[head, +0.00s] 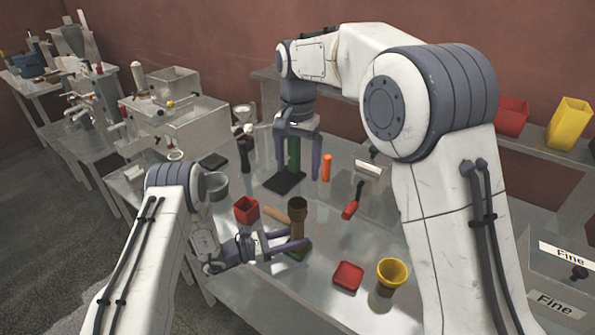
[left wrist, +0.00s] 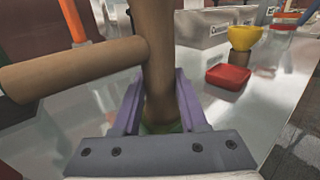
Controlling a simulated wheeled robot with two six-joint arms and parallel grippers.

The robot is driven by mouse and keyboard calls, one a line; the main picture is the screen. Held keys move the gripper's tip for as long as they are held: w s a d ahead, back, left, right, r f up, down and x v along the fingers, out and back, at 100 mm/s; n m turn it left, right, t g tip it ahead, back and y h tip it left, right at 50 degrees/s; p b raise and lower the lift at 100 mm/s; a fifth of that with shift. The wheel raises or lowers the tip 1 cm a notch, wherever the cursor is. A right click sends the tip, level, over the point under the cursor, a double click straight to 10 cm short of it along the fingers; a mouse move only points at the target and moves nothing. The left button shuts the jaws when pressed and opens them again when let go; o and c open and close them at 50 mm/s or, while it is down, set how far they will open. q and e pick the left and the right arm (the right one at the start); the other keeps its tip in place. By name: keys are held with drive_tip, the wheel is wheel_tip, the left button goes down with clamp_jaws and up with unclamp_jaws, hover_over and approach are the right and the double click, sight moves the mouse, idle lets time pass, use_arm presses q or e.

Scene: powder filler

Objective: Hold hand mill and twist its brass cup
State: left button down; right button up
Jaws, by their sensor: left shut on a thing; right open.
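The brown hand mill (head: 296,228) stands upright on the table, with a wider dark brass-brown cup (head: 297,204) at its top. A wooden side handle (head: 277,215) sticks out to the left of it and also shows in the left wrist view (left wrist: 70,69). My left gripper (head: 297,243) is shut on the mill's lower body (left wrist: 160,85), one purple finger on each side. The cup's rim is out of the left wrist view. My right gripper (head: 298,158) is open and points down, behind and above the mill, apart from it.
A green upright piece (head: 293,153) on a dark base (head: 285,184) shows between my right fingers; depth is unclear. An orange cylinder (head: 326,168), red box (head: 246,209), red-handled tool (head: 351,207), red tray (head: 348,276) and yellow cup (head: 391,274) stand around the mill.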

use_arm(q)
drive_tip(key=shift+c, duration=1.8)
unclamp_jaws()
